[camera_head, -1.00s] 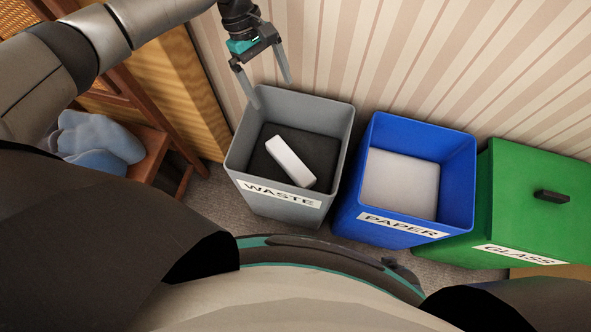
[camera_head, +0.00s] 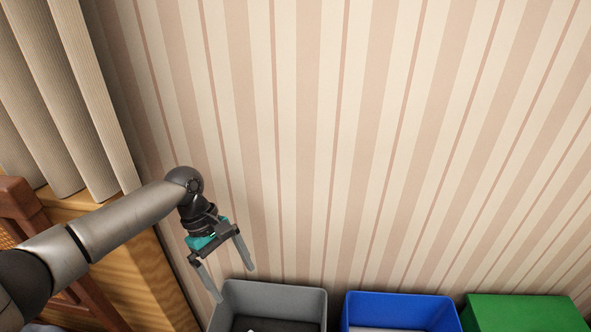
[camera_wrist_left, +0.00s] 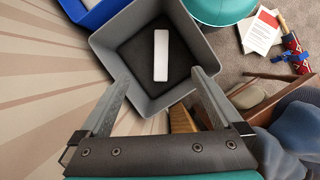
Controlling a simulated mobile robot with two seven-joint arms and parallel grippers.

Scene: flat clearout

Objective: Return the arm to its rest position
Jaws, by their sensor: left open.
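In the left wrist view, the open fingers of my left gripper (camera_wrist_left: 156,92) point down at the grey bin (camera_wrist_left: 193,38). A white block (camera_wrist_left: 161,55) lies on the dark bottom of that bin, apart from the fingers. My left arm reaches in from the left of the head view. My right gripper is not in view.
The blue bin (camera_head: 402,310) and the closed green bin (camera_head: 525,312) stand to the right of the grey bin. A striped wall (camera_head: 330,130) rises behind them. A curtain (camera_head: 60,90) and wooden furniture are at left. A book (camera_wrist_left: 262,30) lies on the floor.

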